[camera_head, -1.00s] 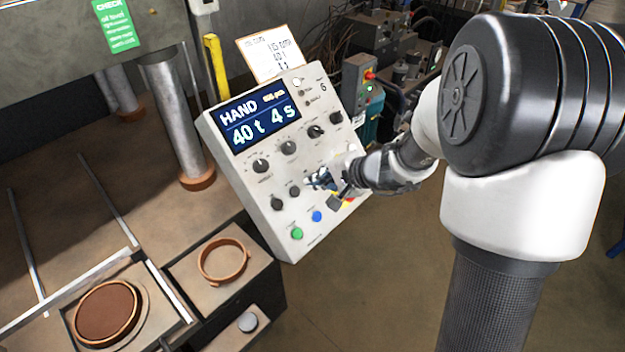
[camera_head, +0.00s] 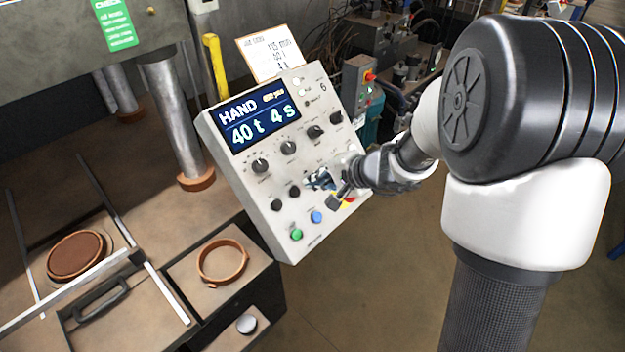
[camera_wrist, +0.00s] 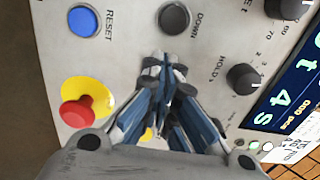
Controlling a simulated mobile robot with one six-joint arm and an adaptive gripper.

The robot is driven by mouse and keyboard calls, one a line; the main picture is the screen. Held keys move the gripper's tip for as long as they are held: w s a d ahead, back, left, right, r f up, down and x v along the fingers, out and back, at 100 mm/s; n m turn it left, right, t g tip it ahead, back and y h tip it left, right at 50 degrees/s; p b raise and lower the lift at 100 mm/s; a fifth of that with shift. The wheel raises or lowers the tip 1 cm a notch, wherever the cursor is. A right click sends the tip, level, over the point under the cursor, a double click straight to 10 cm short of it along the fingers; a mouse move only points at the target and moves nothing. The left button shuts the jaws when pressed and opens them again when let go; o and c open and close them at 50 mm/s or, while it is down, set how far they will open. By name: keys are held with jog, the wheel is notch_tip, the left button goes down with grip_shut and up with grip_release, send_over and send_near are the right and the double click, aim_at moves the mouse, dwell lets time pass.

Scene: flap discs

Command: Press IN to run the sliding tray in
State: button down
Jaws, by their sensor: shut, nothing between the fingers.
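The sliding tray (camera_head: 118,322) is at the lower left of the head view, with a handle (camera_head: 101,299) at its near side. A round brown disc in a ring (camera_head: 76,256) rests behind the handle. The tilted control panel (camera_head: 240,180) stands in the middle, its screen (camera_head: 258,116) reading HAND, 40 t, 4 s. My gripper (camera_head: 325,183) is shut and empty, at the panel's lower right part. In the wrist view my gripper (camera_wrist: 167,85) is close over the panel face, below the DOWN button (camera_wrist: 174,18). The IN button is not visible; my fingers may hide it.
A red stop button (camera_wrist: 78,113) on a yellow base and the blue RESET button (camera_wrist: 84,20) are near my fingers. A copper-coloured ring (camera_head: 222,278) lies on the side ledge. A steel column (camera_head: 175,120) stands behind the tray.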

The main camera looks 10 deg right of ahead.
jog(key=shift+r, duration=0.1)
dwell(0.3)
jog(key=p+v, duration=0.2)
jog(key=v, duration=0.6)
dwell(0.4)
dwell(0.3)
